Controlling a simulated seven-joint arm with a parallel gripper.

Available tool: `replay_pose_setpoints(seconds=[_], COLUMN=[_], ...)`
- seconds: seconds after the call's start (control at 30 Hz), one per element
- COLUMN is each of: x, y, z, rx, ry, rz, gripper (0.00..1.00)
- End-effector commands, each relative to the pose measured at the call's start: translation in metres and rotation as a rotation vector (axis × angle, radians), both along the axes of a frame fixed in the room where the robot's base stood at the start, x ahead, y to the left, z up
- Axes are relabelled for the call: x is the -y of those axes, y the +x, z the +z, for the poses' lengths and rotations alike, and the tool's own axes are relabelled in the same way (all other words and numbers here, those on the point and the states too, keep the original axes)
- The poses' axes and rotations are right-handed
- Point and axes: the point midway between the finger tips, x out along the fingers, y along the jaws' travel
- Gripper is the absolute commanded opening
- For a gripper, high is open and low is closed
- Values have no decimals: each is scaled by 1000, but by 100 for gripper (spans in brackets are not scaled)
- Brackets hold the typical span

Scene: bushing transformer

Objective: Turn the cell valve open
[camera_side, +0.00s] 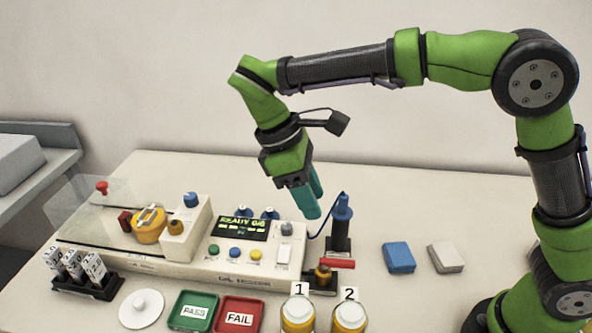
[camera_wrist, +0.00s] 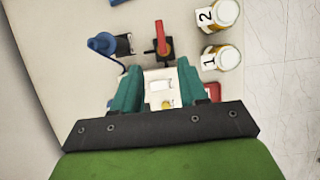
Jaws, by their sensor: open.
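A valve with a red lever (camera_side: 337,263) and a brass-coloured body (camera_side: 323,275) stands on a dark base to the right of the white instrument. The red lever points right in the side view; in the wrist view the lever (camera_wrist: 164,38) points up the picture, beyond my fingertips. My gripper (camera_side: 312,203) is open and empty, with teal fingers angled downward. It hangs above the right part of the instrument, up and to the left of the valve in the side view. In the wrist view the gripper (camera_wrist: 158,80) has a white rocker switch (camera_wrist: 160,86) showing between its fingers.
A blue probe in a black stand (camera_side: 341,222) rises close behind the valve. Jars 1 (camera_side: 298,315) and 2 (camera_side: 349,317) stand in front of it. The instrument (camera_side: 150,262), green PASS tray (camera_side: 192,326) and red FAIL tray (camera_side: 252,302) lie left. Blue (camera_side: 398,257) and white (camera_side: 445,257) pads lie right.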

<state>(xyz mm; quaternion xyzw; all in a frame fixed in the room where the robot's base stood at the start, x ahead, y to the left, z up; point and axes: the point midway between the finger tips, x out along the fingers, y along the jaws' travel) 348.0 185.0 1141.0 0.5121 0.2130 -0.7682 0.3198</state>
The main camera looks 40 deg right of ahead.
Motion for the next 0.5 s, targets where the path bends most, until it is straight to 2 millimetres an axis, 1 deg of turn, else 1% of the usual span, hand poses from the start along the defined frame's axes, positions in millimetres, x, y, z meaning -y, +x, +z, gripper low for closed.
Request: replay_pose_setpoints(seconds=[0.5], x=[30], y=[-31], z=[-102], rx=[-1], ry=[0], rz=[-3], gripper=[43])
